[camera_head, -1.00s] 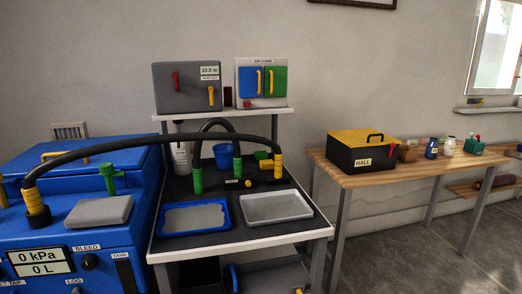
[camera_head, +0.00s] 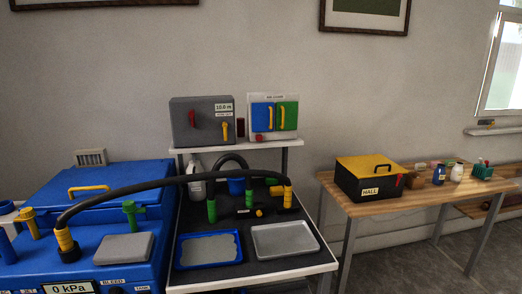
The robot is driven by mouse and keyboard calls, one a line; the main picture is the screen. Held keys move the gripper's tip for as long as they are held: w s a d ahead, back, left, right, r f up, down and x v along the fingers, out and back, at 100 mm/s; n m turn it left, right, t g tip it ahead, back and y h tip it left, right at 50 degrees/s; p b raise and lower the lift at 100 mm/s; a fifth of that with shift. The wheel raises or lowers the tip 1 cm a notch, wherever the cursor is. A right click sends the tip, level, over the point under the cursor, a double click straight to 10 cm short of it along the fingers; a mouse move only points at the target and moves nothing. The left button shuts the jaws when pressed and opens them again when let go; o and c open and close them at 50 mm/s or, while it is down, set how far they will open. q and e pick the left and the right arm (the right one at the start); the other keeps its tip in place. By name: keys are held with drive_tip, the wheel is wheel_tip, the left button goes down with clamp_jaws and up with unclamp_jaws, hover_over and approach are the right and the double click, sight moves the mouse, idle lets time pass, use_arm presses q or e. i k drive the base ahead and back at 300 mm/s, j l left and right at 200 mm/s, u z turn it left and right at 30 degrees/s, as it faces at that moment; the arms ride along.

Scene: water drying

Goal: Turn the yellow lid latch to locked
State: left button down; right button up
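Two yellow parts could be meant by the task's words. An upright yellow T-shaped part (camera_head: 28,222) stands on the blue machine (camera_head: 185,290) at the left, beside its blue lid (camera_head: 125,180). A black box labelled HALL (camera_head: 352,188) with a yellow lid (camera_head: 365,163) stands on the wooden table at the right. The yellow lid looks closed, and a small red part (camera_head: 399,181) shows at the box's right side. I cannot tell which part is the latch or whether it is locked. Neither of my grippers shows.
A black hose (camera_head: 165,182) arches from the machine to the cart. The cart holds a blue tray (camera_head: 180,262) and a white tray (camera_head: 318,246). A shelf above bears a grey box (camera_head: 202,123) and a panel with blue and green doors (camera_head: 273,115). The wooden table (camera_head: 415,202) holds jars.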

sight(27, 214)
drive_tip(key=u, duration=1.6)
drive_tip(key=i+l+z, duration=0.2)
drive_tip(key=i, duration=0.25)
drive_tip(key=k+j, duration=0.05)
